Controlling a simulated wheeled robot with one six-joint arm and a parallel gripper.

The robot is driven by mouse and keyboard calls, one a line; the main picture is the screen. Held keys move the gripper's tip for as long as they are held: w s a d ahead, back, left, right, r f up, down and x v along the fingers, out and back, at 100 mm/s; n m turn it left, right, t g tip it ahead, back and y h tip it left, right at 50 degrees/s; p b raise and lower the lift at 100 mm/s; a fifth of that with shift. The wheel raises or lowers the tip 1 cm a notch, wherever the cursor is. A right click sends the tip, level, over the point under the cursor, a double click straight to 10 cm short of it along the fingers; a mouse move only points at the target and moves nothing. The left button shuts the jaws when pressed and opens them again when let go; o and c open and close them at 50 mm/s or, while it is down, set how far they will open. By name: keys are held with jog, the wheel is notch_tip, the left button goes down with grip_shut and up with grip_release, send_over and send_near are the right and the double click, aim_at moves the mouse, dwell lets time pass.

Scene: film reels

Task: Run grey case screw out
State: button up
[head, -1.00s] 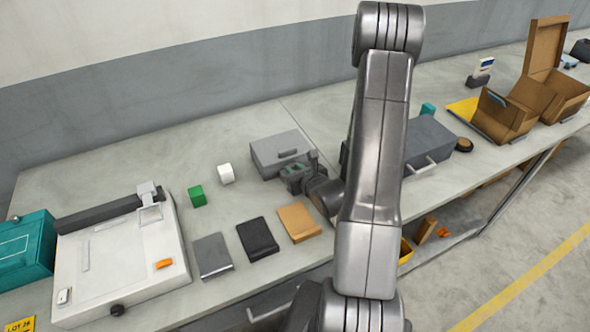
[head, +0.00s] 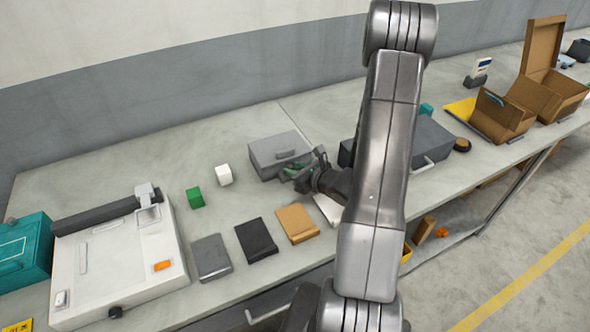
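No screw can be made out at this size.
A white cube (head: 223,175) and a green cube (head: 195,197) stand left of the case. Grey (head: 211,258), black (head: 256,240) and tan (head: 297,223) flat pieces lie in front. A larger dark grey box (head: 430,142) sits behind my arm at right.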

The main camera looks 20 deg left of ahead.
jog(key=shift+o, duration=1)
jog(key=b+v, duration=0.2)
jog(key=v, duration=1.1)
jog(key=shift+d+r, duration=0.25)
jog(key=shift+d, duration=0.05)
jog(key=shift+s, duration=0.15)
